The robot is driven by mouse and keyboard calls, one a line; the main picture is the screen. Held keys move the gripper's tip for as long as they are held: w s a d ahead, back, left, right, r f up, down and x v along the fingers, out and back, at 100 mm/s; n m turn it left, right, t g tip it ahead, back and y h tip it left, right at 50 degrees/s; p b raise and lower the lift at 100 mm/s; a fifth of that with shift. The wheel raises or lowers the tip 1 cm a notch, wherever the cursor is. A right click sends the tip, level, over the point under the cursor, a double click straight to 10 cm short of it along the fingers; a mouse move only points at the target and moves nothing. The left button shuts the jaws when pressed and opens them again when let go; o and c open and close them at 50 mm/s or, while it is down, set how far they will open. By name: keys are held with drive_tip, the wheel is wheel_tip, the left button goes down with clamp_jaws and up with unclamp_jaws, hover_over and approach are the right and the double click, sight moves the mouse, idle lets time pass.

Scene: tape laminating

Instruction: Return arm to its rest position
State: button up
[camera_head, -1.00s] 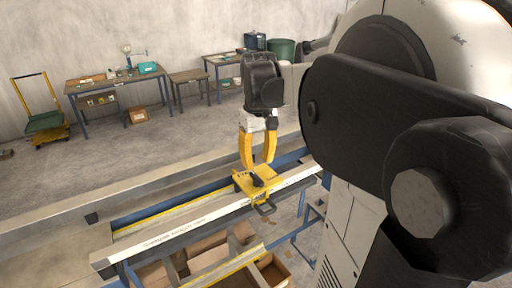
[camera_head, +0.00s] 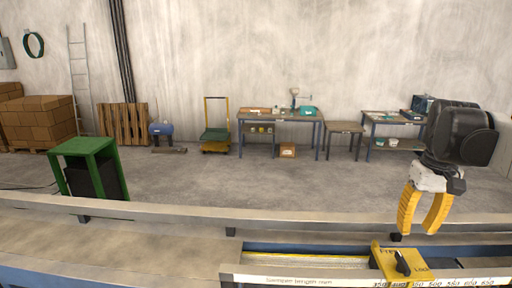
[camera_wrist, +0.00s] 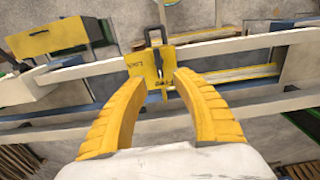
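My gripper (camera_head: 422,222) hangs at the right of the head view, pointing down, with its two yellow fingers apart and nothing between them. In the wrist view the fingers (camera_wrist: 160,95) spread to either side, also empty. The yellow stop block (camera_head: 388,262) with a black lever (camera_head: 403,263) sits below my gripper on the white ruler rail (camera_head: 300,281). The block also shows in the wrist view (camera_wrist: 144,70), beyond the fingertips, with a gap visible.
A long grey beam (camera_head: 160,213) runs across the front.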

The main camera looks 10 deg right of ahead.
drive_tip(key=s+a+f+n+t, duration=0.1)
drive_tip(key=s+a+f+t, duration=0.15)
drive_tip(key=a, duration=0.55)
drive_tip(key=s+a+f+n+t, duration=0.1)
drive_tip(key=a+f+t, duration=0.15)
drive_tip(key=a, duration=0.55)
drive_tip(key=s+a+f+t, duration=0.1)
drive_tip(key=a+f+t, duration=0.15)
drive_tip(key=a, duration=0.55)
wheel_tip(320, 180, down, 28)
drive_tip(key=b, duration=2.7)
drive_tip(key=shift+s+a, duration=0.25)
drive_tip(key=shift+a, duration=0.2)
